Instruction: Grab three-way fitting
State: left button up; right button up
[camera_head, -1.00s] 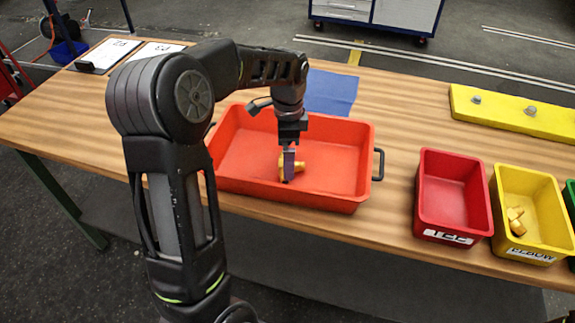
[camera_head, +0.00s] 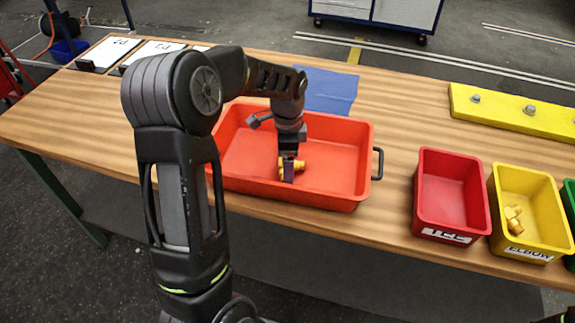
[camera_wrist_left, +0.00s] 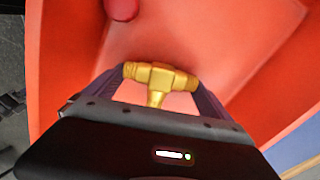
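The three-way fitting (camera_wrist_left: 160,76) is a gold-coloured T-shaped piece inside the orange-red tray (camera_head: 345,196). In the head view, the fitting (camera_head: 299,165) is partly hidden by my left gripper (camera_head: 288,178), which reaches down into the tray. In the left wrist view, my left gripper (camera_wrist_left: 160,84) has its fingers spread wide, one at each end of the fitting's crossbar, with the stem pointing toward the palm. I cannot tell whether the fingertips touch it.
The tray walls surround my left gripper. To the right stand a red bin (camera_head: 453,190) labelled TEE, empty, and a yellow bin (camera_head: 540,190) labelled ELBOW, holding gold pieces. A yellow bar (camera_head: 505,107) with bolts lies at the back right. A blue cloth (camera_head: 330,88) lies behind the tray.

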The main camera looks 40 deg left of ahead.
pick_arm(q)
jog(key=c, duration=1.1)
notch_tip(320, 180, up, 10)
jog(key=shift+r+b, duration=0.1)
jog(key=shift+b, duration=0.55)
